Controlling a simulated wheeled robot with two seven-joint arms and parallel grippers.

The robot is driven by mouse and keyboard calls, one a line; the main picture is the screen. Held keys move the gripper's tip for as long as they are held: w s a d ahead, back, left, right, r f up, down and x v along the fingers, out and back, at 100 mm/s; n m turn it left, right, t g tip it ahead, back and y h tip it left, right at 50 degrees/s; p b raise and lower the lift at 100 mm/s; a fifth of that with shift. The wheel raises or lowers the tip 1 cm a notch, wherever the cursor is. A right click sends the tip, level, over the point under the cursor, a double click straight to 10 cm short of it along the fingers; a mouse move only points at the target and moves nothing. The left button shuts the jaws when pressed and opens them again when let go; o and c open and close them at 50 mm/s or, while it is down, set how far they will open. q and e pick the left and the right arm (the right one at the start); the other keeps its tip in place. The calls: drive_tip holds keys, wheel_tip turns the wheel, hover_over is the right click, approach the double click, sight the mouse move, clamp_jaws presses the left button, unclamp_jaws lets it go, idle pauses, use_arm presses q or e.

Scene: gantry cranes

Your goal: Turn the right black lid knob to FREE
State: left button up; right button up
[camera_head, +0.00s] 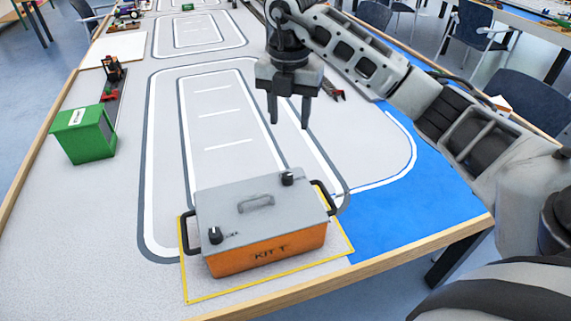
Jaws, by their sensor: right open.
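An orange box (268,255) marked "KIT T" stands near the table's front edge, inside a yellow outline. Its grey lid (240,222) has a handle (255,204) in the middle and a black side handle at each end. The right black lid knob (287,179) sits at the lid's back right corner. Another black knob (215,235) sits at the front left. My right gripper (289,125) is open and empty, pointing down, above and behind the right knob and apart from it. The knob's marking is too small to read. My left gripper is not in view.
A green box (84,135) stands at the left of the table (110,225), with a small red and black object (110,75) behind it. A small tool (332,89) lies behind my right gripper. The printed track around the box is mostly clear. Chairs stand beyond the table.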

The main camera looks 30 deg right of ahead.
sight(288, 174)
wheel_tip(288, 174, down, 15)
drive_tip(key=shift+a+p, duration=0.1)
drive_tip(key=shift+p, duration=0.8)
drive_tip(key=c, duration=1)
